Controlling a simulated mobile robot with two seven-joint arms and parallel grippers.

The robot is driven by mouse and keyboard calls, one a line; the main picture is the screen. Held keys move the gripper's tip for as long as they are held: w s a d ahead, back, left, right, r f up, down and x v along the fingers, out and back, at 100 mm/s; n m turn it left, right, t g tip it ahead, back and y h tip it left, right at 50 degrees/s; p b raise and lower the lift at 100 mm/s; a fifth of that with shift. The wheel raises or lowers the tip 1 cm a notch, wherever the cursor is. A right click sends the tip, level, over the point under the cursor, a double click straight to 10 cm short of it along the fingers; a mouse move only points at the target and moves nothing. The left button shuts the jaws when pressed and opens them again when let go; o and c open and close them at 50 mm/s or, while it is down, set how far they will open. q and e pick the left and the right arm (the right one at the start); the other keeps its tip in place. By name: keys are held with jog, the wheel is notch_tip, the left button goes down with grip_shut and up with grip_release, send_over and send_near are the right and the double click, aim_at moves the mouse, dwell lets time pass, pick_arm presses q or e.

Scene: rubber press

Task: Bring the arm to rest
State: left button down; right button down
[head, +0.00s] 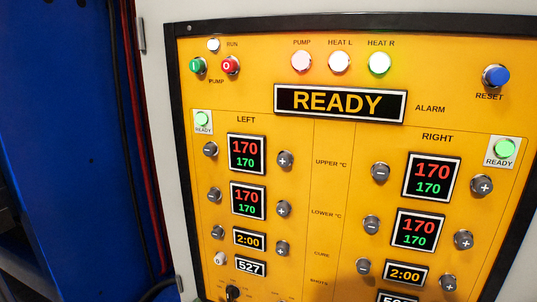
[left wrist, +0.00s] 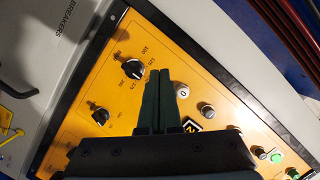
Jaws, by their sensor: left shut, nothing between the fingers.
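My left gripper (left wrist: 160,74) shows in the left wrist view. Its two dark fingers are together with nothing between them. The fingertips are in front of the orange control panel (left wrist: 80,75), between a black knob (left wrist: 133,68) and a small white round button (left wrist: 183,89). I cannot tell how far they are from the panel. Neither of my grippers shows in the head view, where the panel (head: 255,60) fills most of the picture.
The panel's display (head: 340,103) reads READY, and both green READY lamps (head: 203,118) (head: 504,149) are lit. The temperature displays (head: 246,154) read 170. A blue surface with cables (head: 80,130) stands at the left. A grey BREAKERS plate (left wrist: 55,35) borders the panel in the wrist view.

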pick_arm(q)
jog(key=s+f+n+g, duration=0.6)
jog(key=s+f+n, duration=0.3)
jog(key=s+f, duration=1.4)
jog(key=shift+s+a+n, duration=0.15)
jog(key=shift+a+n, duration=0.15)
jog(key=shift+a, duration=0.15)
